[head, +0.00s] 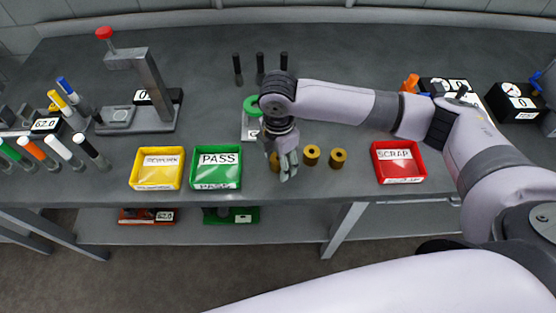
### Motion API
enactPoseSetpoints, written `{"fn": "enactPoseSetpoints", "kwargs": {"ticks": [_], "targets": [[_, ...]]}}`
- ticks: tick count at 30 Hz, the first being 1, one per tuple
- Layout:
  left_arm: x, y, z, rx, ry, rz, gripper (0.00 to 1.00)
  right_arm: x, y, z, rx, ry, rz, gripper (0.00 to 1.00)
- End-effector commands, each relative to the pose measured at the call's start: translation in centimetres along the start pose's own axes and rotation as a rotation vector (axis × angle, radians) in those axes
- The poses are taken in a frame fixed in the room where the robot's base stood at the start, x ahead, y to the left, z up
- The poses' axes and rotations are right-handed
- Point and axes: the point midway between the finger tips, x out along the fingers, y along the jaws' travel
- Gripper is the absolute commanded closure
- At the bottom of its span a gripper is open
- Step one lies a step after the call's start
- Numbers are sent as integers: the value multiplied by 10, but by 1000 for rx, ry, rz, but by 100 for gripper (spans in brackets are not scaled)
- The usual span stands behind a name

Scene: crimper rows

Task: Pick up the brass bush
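Three round brass bushes stand in a row on the grey bench in the head view. The left bush (274,161) is partly hidden by my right gripper. The middle bush (311,155) and the right bush (338,157) are in plain view, just right of the gripper. My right gripper (288,168) points down at the left bush, its fingers overlapping that bush in the picture. I cannot tell whether the fingers touch it or how far they are apart. My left gripper is not in view.
Yellow rework (157,186), green PASS (216,187) and red SCRAP (399,179) trays line the front edge. A grey stand with a red knob (150,90) and several pens are at left. Black pegs (260,65) stand behind; gauge boxes (516,102) sit at right.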

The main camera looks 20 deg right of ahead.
Motion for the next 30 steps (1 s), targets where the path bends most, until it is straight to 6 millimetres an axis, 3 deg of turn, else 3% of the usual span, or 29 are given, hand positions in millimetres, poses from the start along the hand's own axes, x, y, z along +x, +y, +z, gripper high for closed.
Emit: {"fn": "enactPoseSetpoints", "kwargs": {"ticks": [26,30], "targets": [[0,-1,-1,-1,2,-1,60,-1,0,0,0,0,1,100],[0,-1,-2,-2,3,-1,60,-1,0,0,0,0,2,100]]}}
